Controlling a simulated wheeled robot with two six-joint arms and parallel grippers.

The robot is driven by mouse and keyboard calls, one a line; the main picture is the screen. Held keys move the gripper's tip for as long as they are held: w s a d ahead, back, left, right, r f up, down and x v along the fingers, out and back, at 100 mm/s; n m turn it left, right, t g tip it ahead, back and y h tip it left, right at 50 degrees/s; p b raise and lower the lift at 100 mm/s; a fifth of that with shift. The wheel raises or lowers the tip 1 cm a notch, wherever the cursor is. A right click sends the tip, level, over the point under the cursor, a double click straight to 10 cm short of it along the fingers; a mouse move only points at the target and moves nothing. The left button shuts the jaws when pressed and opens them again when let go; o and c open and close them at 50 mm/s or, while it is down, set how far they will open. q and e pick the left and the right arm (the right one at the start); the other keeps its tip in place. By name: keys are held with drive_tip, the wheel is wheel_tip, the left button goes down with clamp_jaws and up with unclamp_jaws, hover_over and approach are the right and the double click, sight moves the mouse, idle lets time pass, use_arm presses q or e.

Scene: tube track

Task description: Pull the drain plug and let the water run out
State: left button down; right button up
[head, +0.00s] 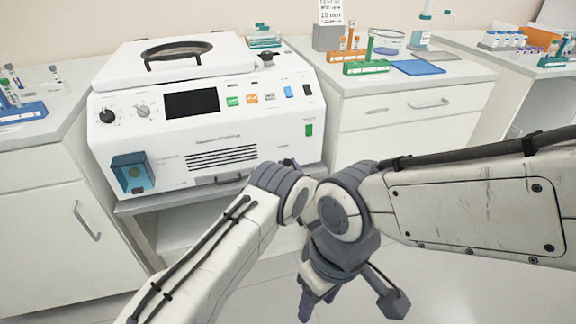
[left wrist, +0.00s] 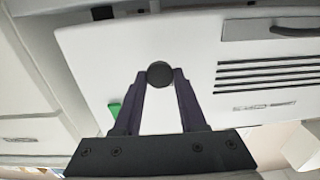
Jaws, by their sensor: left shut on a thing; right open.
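The drain plug shows as a round black knob (left wrist: 159,73) in the left wrist view, in front of the white machine's front panel. My left gripper (left wrist: 160,80) is shut on it, with a fingertip on each side. Whether the plug is still seated or drawn out is not clear. My right gripper (head: 318,290) is open and empty, hanging low over the floor. No running water shows.
The machine has a lidded top (head: 170,60), a dark screen (head: 192,103), a blue window (head: 133,173) and a dark front handle (head: 230,179). The right counter (head: 400,85) holds a green tube rack (head: 366,68) and a blue tray (head: 418,67). A blue rack (head: 22,113) stands at left.

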use_arm(q)
drive_tip(key=shift+c, duration=2.4)
unclamp_jaws()
drive_tip(key=shift+s+d, duration=0.1)
drive_tip(key=p+v, duration=0.1)
drive_tip(key=v, duration=0.9)
drive_tip(key=shift+s, duration=0.2)
